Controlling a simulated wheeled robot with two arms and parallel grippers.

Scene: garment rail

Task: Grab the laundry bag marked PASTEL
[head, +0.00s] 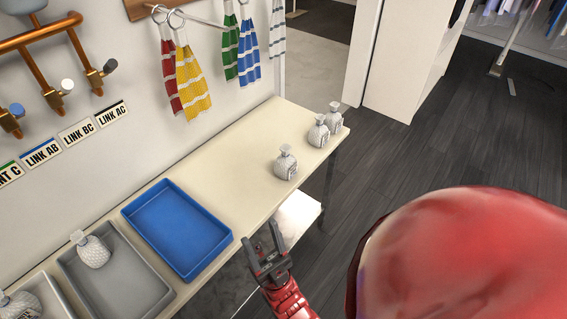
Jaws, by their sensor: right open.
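Three white, knotted-top laundry bags stand at the right end of the cream counter (235,150): a near one (286,164), a middle one (318,133) and a far one (334,116). Another bag (92,251) lies in a grey tray (125,270), and one more (18,305) is partly cut off at the lower left. Their tags are too small to read, so I cannot tell which is marked PASTEL. My right gripper (265,243) is open and empty by the counter's front edge, apart from the bags. My left gripper is not in view.
An empty blue tray (178,228) lies left of my right gripper. Coloured striped cloths (190,85) hang from a wall rail above the counter. Copper pipes with valves (75,45) are at upper left. A white cabinet (405,60) stands behind, with dark open floor.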

